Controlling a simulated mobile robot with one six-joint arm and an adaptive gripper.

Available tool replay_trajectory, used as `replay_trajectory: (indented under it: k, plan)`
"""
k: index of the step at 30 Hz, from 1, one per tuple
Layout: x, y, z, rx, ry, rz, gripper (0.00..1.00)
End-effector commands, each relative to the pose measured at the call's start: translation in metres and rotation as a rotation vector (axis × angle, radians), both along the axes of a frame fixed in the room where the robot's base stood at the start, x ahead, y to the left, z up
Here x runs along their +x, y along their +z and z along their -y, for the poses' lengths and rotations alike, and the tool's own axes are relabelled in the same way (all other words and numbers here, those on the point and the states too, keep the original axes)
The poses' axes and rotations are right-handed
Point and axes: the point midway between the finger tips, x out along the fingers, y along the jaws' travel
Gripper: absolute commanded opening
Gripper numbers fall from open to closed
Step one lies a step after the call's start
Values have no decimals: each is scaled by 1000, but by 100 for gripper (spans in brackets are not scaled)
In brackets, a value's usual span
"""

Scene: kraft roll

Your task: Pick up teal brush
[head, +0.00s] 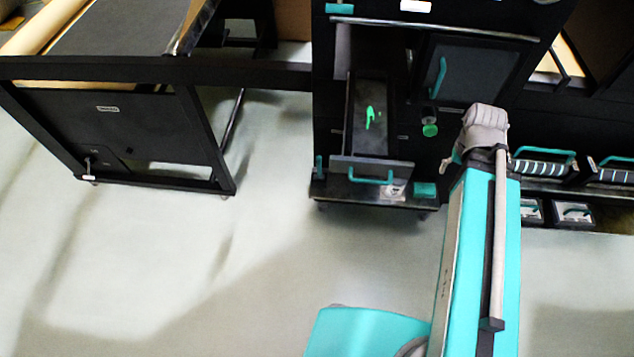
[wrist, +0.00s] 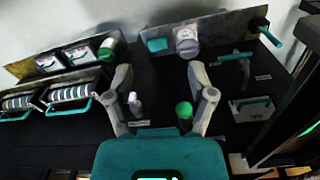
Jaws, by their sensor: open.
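I cannot pick out the teal brush for certain. A bright green object (head: 370,117), small and unclear in shape, lies inside the pulled-out drawer (head: 349,118) of the black cabinet in the head view. A sliver of similar green (wrist: 309,129) shows at the right edge of the wrist view. My gripper (wrist: 160,70) is open in the wrist view, with nothing between its fingertips. A green round cap (wrist: 183,110) and a small white-grey cylinder (wrist: 135,103) show between its fingers, apparently beyond them. In the head view I cannot make out the fingers.
A dark bench (head: 120,125) stands left. Striped rolls with teal handles (head: 545,168) sit on the right shelf, and also in the wrist view (wrist: 75,92). The pale floor (head: 200,260) in front is clear.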

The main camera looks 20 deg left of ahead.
Motion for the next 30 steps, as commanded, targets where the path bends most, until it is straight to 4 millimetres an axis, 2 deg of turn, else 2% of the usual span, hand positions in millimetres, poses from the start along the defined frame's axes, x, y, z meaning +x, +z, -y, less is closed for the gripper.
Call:
replay_trajectory:
  k: [1,3,7,11,30]
  plan:
    - [1,-21,-1,-5,8,2,71]
    - [3,-35,-2,-12,20,3,71]
    - [6,-61,-4,-27,47,7,71]
    - [9,-87,2,-49,75,11,71]
    - [32,-208,-23,-194,312,32,71]
